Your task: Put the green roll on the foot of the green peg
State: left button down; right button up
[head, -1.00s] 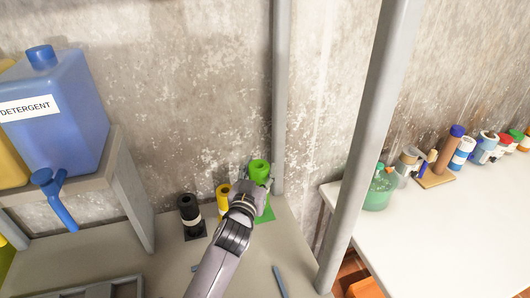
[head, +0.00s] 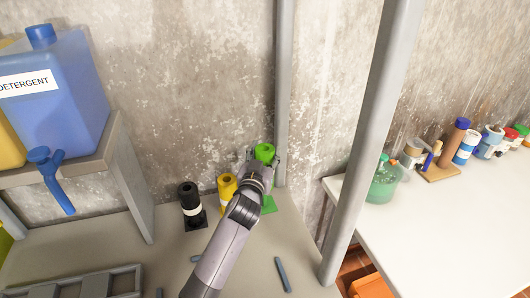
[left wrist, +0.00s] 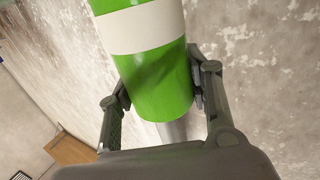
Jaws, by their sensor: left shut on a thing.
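The green roll (head: 265,152) is held in my left gripper (head: 262,165), high at the back of the grey bench. In the left wrist view the green roll (left wrist: 160,85), with a white band, sits between the two fingers (left wrist: 160,90), which press on its sides. The flat green foot (head: 269,205) of the green peg lies on the bench below, partly behind my gripper. The peg's post is hidden, so I cannot tell whether the roll is around it. My right gripper is not in view.
A yellow roll (head: 227,186) and a black roll (head: 190,200) stand to the left. A grey upright (head: 282,90) rises close by on the right. A blue detergent container (head: 55,100) stands on a shelf at left. Grey bars lie on the bench.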

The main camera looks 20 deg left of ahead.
pick_arm(q)
jog(key=shift+f+b, duration=1.2)
jog(key=shift+f, duration=0.35)
jog(key=shift+f+b, duration=1.95)
jog(key=shift+f, duration=0.35)
jog(key=c, duration=0.9)
grip_release()
jog(key=shift+c, duration=0.2)
jog(key=shift+o, duration=1)
jog(key=shift+f, duration=0.1)
